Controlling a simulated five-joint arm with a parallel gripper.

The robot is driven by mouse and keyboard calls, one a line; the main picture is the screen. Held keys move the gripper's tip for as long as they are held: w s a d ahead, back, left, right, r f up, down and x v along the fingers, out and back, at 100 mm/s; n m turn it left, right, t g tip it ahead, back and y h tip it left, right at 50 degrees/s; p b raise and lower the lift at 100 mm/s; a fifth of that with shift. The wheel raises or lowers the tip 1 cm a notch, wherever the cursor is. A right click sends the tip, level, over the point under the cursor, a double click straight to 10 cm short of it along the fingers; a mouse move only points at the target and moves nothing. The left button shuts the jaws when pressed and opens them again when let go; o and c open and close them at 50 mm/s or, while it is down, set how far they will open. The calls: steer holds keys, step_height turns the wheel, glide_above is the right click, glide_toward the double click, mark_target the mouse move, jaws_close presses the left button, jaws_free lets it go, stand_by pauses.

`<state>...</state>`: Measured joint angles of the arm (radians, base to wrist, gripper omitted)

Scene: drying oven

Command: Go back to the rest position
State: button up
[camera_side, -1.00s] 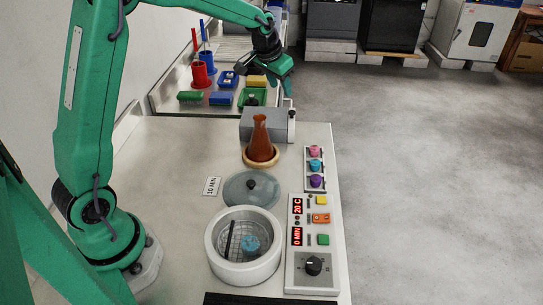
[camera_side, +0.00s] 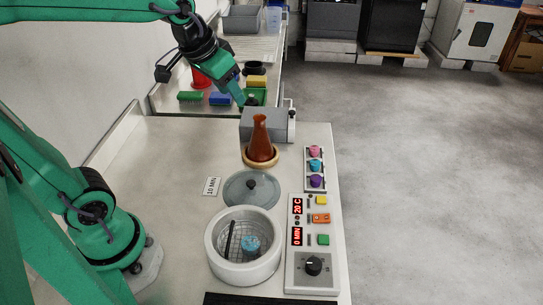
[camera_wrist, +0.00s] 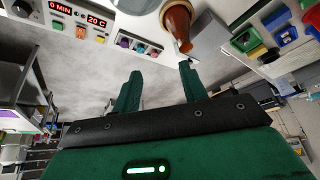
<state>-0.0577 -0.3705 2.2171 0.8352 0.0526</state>
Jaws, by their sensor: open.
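My green gripper (camera_side: 240,97) hangs above the far end of the white bench, near the green tray (camera_side: 259,95) and the grey box (camera_side: 262,122). In the wrist view its two fingers stand apart with nothing between them (camera_wrist: 160,75), so it is open and empty. A brown flask (camera_side: 260,138) stands upright on a round wooden base, nearer the camera than my gripper; it also shows at the top of the wrist view (camera_wrist: 178,25). The white round drying oven (camera_side: 218,258) is open, with a blue item (camera_side: 250,244) in its wire basket.
The grey lid (camera_side: 240,190) lies behind the oven. A control panel (camera_side: 299,272) with a knob and red displays runs along the right edge. Coloured knobs (camera_side: 316,166) sit farther back. The bench's left-middle is clear.

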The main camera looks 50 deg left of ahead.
steer(key=s+d+f, duration=0.2)
steer(key=s, duration=0.8)
steer(key=shift+s+f, duration=0.2)
